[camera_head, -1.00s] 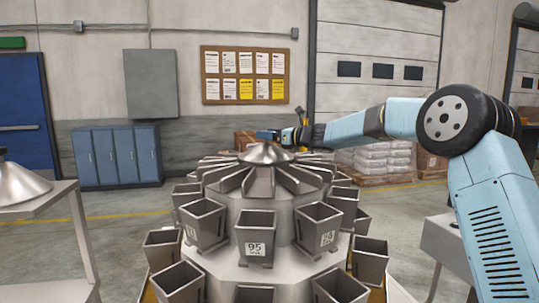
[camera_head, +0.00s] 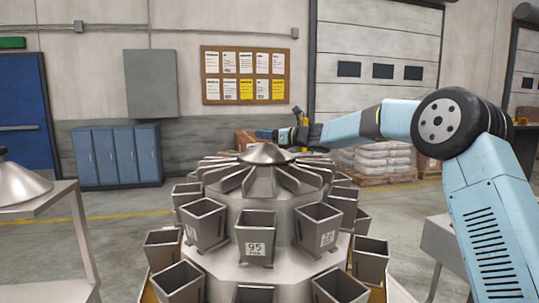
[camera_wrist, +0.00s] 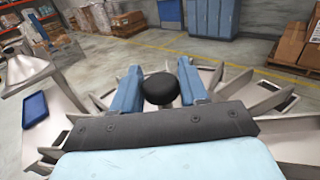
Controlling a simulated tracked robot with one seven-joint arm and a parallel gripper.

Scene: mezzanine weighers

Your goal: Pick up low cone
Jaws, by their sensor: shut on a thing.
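The low cone (camera_head: 265,154) is a shallow, shiny metal cone on top of the round weigher (camera_head: 265,205), in the middle of the head view. My gripper (camera_head: 265,134) is at its apex, reaching in from the right. In the wrist view, my gripper's two blue fingers (camera_wrist: 160,90) stand either side of a rounded black knob (camera_wrist: 160,88), and are shut on it. The knob appears to belong to the low cone. The cone's metal skirt is hidden in the wrist view by my gripper.
Metal vanes (camera_head: 225,178) and several grey buckets (camera_head: 256,236) ring the weigher. Another, taller metal cone (camera_head: 20,188) stands on a stand at the left; a blue tablet (camera_wrist: 35,108) lies near it. Wrapped sacks (camera_head: 380,160) are stacked behind my arm.

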